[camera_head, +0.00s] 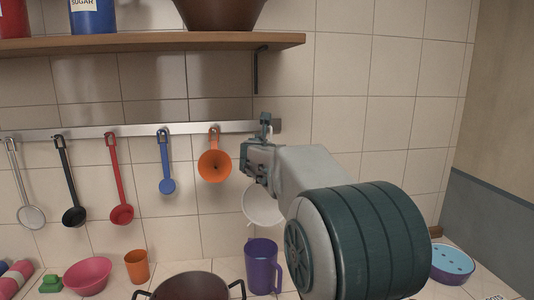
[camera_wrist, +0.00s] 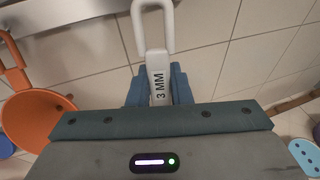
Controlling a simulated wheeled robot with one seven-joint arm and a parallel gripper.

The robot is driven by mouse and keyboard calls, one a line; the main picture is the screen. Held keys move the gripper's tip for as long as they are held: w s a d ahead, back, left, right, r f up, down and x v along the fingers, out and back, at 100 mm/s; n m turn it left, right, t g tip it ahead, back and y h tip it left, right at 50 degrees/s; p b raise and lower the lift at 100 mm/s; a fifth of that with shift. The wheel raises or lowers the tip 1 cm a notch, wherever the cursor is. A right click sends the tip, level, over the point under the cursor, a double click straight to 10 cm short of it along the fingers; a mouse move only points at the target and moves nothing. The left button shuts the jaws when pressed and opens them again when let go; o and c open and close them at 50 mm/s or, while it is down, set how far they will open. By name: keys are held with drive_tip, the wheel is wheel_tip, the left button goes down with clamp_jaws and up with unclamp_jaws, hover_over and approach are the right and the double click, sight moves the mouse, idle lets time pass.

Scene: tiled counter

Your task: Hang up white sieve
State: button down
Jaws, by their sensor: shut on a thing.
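The white sieve (camera_head: 262,205) is partly hidden behind my gripper (camera_head: 258,160) in the head view, with its pale bowl hanging below the jaws. In the wrist view my gripper (camera_wrist: 158,90) is shut on the sieve's handle (camera_wrist: 157,72), which is marked "3 MM". The handle's open loop (camera_wrist: 168,28) points up, away from the jaws. The metal rail (camera_head: 95,132) runs along the tiled wall, and its right end is beside my gripper in the head view.
An orange funnel (camera_head: 214,166) hangs on the rail just left of my gripper. A blue ladle (camera_head: 167,185), a red ladle (camera_head: 121,213) and other utensils hang further left. A wooden shelf (camera_head: 150,43) is above. A purple mug (camera_head: 262,268) and a pot (camera_head: 190,287) stand below.

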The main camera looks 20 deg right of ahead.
drive_tip(key=shift+w+d+f+p, duration=0.1)
drive_tip(key=shift+w+d+f, duration=0.15)
drive_tip(key=shift+w, duration=0.7)
drive_tip(key=shift+w+d+f+p, duration=0.1)
drive_tip(key=shift+w+f+p, duration=0.1)
drive_tip(key=shift+w, duration=0.7)
drive_tip(key=shift+w+d+f+p, duration=0.1)
drive_tip(key=shift+w+d+f, duration=0.15)
drive_tip(key=shift+w, duration=0.7)
